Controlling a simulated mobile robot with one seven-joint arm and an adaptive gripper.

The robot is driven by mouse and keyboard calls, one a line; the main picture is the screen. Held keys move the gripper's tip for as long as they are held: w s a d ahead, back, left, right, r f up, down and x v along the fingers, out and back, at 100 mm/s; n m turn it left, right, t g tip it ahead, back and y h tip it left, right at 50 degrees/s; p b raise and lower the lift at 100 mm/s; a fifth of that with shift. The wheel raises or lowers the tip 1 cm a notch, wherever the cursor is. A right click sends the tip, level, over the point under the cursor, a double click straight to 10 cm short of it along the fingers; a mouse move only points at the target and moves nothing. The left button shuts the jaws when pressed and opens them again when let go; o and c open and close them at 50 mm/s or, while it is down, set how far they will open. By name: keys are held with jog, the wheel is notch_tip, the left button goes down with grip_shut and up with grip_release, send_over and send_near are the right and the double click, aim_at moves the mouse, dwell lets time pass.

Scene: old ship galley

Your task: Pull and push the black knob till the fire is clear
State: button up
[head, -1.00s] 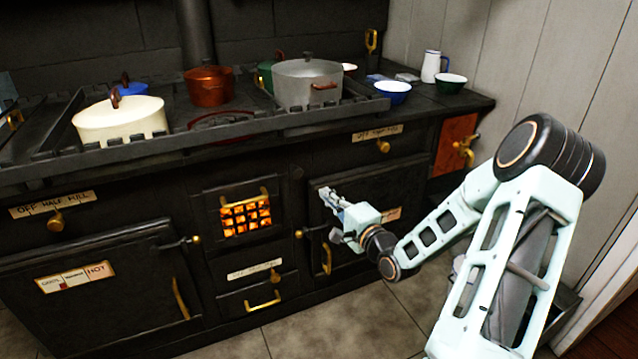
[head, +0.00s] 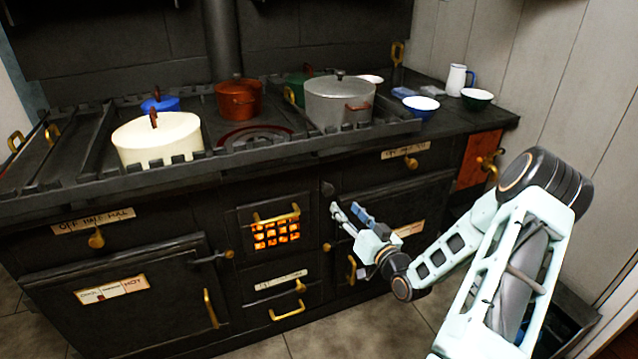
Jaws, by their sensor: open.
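The black knob (head: 328,188) sticks out of the dark stove front, up and right of the fire grate (head: 276,233). Orange glowing fire shows through the grate's bars, below a brass handle (head: 275,214). My gripper (head: 346,209) is open and empty, with its fingers pointing left and up. Its fingertips are just below and right of the knob in the picture. They look close to it, but I cannot tell the gap in depth. The gripper covers part of the right oven door (head: 405,205).
Pots stand on the stove top behind a raised rail: a cream pot (head: 158,140), a grey pot (head: 338,103) and an orange pot (head: 238,100). Brass latches and handles project from the front. A panelled wall (head: 560,80) bounds the right side.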

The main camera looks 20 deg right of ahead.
aim_at(329, 192)
jog(key=shift+n, duration=0.9)
jog(key=w, duration=0.7)
jog(key=w+a+b, duration=0.1)
jog(key=w, duration=0.3)
jog(key=shift+w+a+f, duration=0.1)
jog(key=shift+w, duration=0.05)
grip_shut()
